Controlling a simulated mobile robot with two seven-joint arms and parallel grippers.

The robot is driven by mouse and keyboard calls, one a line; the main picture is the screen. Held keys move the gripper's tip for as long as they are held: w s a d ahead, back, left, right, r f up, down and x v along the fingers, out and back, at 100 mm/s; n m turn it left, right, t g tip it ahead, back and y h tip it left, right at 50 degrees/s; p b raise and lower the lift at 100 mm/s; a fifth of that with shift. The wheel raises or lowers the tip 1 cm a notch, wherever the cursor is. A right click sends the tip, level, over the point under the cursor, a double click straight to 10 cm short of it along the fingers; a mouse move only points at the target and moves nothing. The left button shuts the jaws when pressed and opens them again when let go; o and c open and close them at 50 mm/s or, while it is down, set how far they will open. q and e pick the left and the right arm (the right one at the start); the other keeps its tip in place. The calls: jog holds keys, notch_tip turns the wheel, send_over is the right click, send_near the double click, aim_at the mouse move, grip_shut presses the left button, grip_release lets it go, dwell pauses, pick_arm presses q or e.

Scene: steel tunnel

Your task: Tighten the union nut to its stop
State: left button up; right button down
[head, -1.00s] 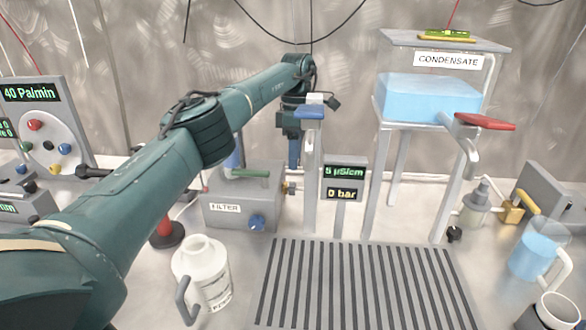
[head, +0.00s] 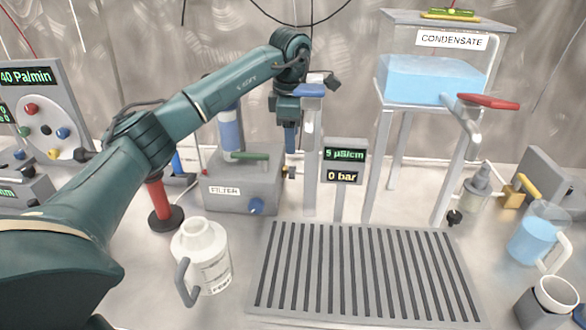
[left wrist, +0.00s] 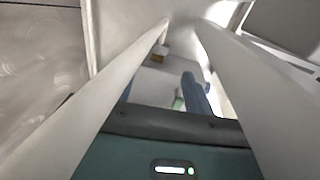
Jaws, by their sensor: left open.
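The union nut looks to be the small brass piece (head: 289,172) on the right side of the grey filter box (head: 238,191) in the head view. In the left wrist view a brass piece (left wrist: 160,55) shows near the tip of the left-hand finger, between the two long pale fingers (left wrist: 180,30). I cannot tell whether a finger touches it. My right gripper is not in view.
A display (head: 343,164) reads 5 µS/cm and 0 bar. A slotted drain grate (head: 365,275), a white jug (head: 203,255) and the condensate tank (head: 425,80) stand around the filter.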

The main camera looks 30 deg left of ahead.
aim_at(293, 167)
pick_arm(q)
jog(key=f, duration=0.3)
jog(key=w+f, duration=0.1)
jog(key=f, duration=0.6)
jog(key=shift+w+a+f, duration=0.15)
jog(key=shift+a, duration=0.15)
